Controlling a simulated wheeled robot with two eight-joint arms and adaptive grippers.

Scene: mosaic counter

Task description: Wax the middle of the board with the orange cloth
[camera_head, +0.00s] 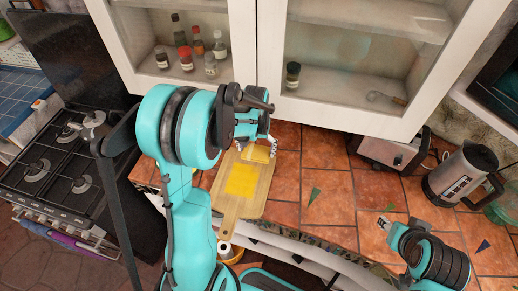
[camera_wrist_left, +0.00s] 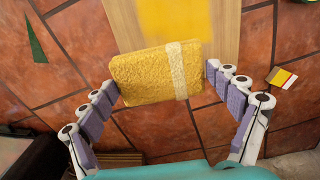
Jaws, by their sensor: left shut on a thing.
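The orange cloth is a thick, yellow-orange textured pad with a pale band in the left wrist view (camera_wrist_left: 145,80); it also shows in the head view (camera_head: 258,154). My left gripper (camera_head: 257,147) is shut on it, one fingertip at each end. The cloth is over the far end of the wooden board (camera_head: 262,192), past the yellow patch in the board's middle (camera_head: 241,181). I cannot tell whether it touches the board. The board also shows in the left wrist view (camera_wrist_left: 124,24). My right gripper (camera_head: 385,223) is at the lower right, small and unclear, away from the board.
A toaster (camera_head: 391,152) and a steel kettle (camera_head: 459,175) stand at the right of the tiled counter. White cabinets (camera_head: 345,116) with bottles hang above. A gas stove (camera_head: 55,170) is at the left.

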